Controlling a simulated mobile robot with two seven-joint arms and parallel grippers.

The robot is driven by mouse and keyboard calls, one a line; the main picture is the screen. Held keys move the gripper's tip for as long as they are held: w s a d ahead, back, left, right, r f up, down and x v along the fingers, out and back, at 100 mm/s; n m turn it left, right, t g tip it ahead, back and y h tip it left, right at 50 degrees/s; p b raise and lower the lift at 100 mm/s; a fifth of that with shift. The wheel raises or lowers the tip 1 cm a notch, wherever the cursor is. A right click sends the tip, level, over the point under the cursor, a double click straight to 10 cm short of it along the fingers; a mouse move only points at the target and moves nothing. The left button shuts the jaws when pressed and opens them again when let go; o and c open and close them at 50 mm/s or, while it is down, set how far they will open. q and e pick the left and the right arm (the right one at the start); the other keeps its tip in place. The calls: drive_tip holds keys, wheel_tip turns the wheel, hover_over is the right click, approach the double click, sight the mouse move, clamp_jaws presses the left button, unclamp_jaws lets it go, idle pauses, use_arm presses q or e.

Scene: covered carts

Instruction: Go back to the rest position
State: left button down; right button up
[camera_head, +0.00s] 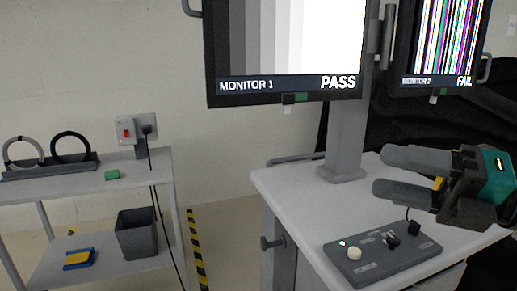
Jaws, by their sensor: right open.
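My right gripper (378,172) comes in from the right above the cart top. Its two grey fingers point left and are spread apart, with nothing between them. It hangs above and behind the grey control box (385,258), apart from it as far as I can tell. My left gripper is not in view.
Floor shows between the carts.

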drive_tip(key=w+d+f+m+t+h, duration=0.3)
drive_tip(key=m+t+h, duration=0.25)
drive_tip(key=m, duration=0.35)
drive_tip(key=w+d+f+m+t+h, duration=0.2)
drive_tip(key=d+f+m+t+h, duration=0.15)
drive_tip(key=m+t, duration=0.4)
drive_tip(key=s+d+f+m+g+h, duration=0.1)
drive_tip(key=d+f+m+g+h, duration=0.15)
drive_tip(key=f+m+h, duration=0.35)
drive_tip(key=s+d+f+m+g+h, duration=0.1)
drive_tip(key=f+m+g+h, duration=0.25)
drive_tip(key=f+m, duration=0.35)
drive_tip(key=s+a+f+m+g+y, duration=0.1)
drive_tip(key=s+a+f+m+g, duration=0.1)
drive_tip(key=s+a+f+g, duration=0.55)
drive_tip(key=s+a+f+m+g+y, duration=0.2)
drive_tip(key=s+f+g, duration=0.3)
drive_tip(key=s+f, duration=0.6)
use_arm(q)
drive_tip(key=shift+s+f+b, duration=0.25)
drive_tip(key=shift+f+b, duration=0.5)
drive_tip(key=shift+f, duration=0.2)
use_arm(e)
drive_tip(key=w+a+f+n+t+y, duration=0.1)
drive_tip(key=w+a+f+t, duration=0.1)
drive_tip(key=w+f+t, duration=0.5)
wheel_tip(320, 180, down, 4)
drive_tip(key=shift+w+a+r, duration=0.15)
drive_tip(key=shift+a+r, duration=0.1)
drive_tip(key=shift+a, duration=0.1)
